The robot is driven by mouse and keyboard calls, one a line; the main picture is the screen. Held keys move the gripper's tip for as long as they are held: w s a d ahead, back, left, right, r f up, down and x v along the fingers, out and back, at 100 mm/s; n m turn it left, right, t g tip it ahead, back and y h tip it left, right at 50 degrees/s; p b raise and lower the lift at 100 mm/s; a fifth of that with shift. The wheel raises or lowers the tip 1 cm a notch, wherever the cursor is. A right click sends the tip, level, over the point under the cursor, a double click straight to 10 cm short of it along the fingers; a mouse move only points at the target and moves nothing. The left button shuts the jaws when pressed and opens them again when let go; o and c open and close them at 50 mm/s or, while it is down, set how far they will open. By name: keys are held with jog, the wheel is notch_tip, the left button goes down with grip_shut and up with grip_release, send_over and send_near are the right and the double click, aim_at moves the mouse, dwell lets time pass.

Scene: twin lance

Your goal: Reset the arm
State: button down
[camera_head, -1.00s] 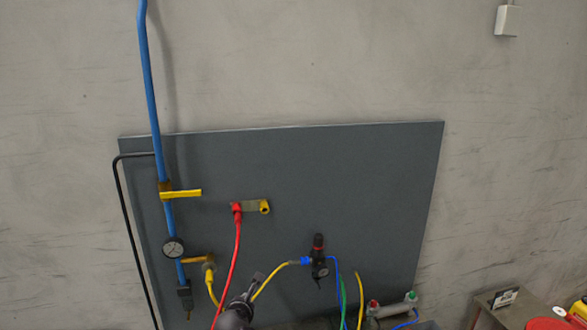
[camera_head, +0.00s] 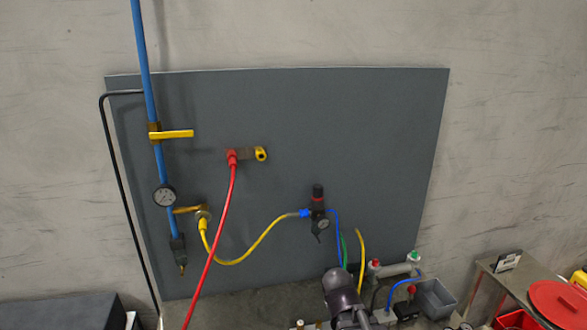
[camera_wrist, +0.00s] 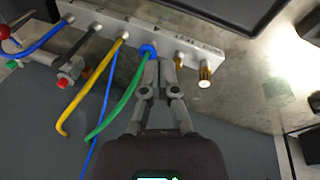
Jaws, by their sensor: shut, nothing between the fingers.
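My gripper (camera_wrist: 159,68) is shut and empty in the wrist view, its fingertips together. In that picture they overlap the near edge of a pale manifold block (camera_wrist: 100,24), beside a blue collar (camera_wrist: 148,50); I cannot tell whether they touch. In the head view, the dark end of my arm (camera_head: 341,290) is low, right of centre, in front of the bench. The fingertips are hard to make out there.
A grey wall board (camera_head: 380,130) carries a blue pipe (camera_head: 148,100), a gauge (camera_head: 164,196), a red hose (camera_head: 213,240), a yellow hose (camera_head: 250,250) and a regulator (camera_head: 318,208). A grey bin (camera_head: 436,298) and a red round lid (camera_head: 558,300) are at right.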

jog(key=s+d+f+m+g+y+b, duration=0.1)
jog(key=s+d+f+m+g+b, duration=0.1)
jog(key=s+d+f+m, duration=0.2)
jog(key=shift+m+y+b, duration=0.3)
jog(key=shift+m+y, duration=0.1)
jog(key=shift+m, duration=0.7)
